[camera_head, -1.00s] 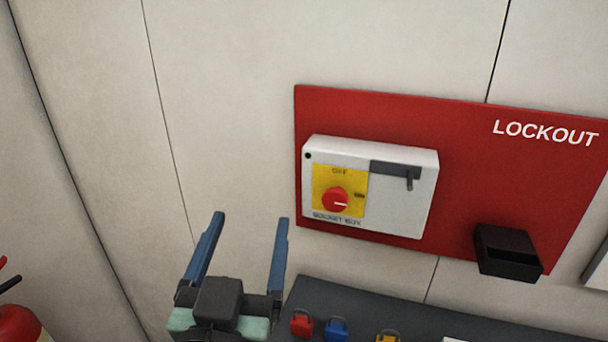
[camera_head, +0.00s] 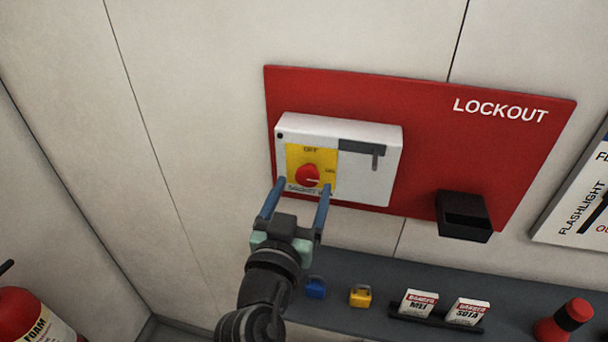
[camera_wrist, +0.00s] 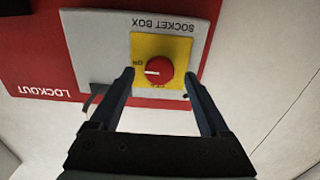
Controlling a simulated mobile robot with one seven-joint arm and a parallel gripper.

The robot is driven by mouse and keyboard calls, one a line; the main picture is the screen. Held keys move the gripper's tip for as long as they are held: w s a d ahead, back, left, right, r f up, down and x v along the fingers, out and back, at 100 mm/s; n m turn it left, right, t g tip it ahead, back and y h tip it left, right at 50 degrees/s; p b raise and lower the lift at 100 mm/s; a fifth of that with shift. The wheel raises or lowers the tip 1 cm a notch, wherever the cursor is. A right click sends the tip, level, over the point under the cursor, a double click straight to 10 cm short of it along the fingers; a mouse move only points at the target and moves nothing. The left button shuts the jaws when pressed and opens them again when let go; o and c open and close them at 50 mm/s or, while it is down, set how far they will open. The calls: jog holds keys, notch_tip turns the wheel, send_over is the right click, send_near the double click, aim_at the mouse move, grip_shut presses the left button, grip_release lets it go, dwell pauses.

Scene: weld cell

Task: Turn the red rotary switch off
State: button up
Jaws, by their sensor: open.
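The red rotary switch (camera_head: 307,175) sits on a yellow plate on the white socket box (camera_head: 365,185). The box is fixed to the red lockout board. The knob's white mark points right, toward the ON label, and OFF is printed above the knob. My gripper (camera_head: 302,183) is open and empty, its blue fingers reaching up toward the lower part of the plate. In the wrist view, the picture is upside down. There the switch (camera_wrist: 159,71) shows between and just beyond the two fingertips (camera_wrist: 158,72). I cannot tell any contact.
A grey lever (camera_head: 375,158) is at the box's right. A black holder (camera_head: 464,214) juts from the red board (camera_head: 500,150). Below, a dark shelf (camera_head: 400,270) bears a blue padlock (camera_head: 316,288), a yellow padlock (camera_head: 360,295) and tags. A fire extinguisher (camera_head: 22,312) stands lower left.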

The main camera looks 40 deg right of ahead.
jog(key=shift+x, duration=0.9)
grip_shut()
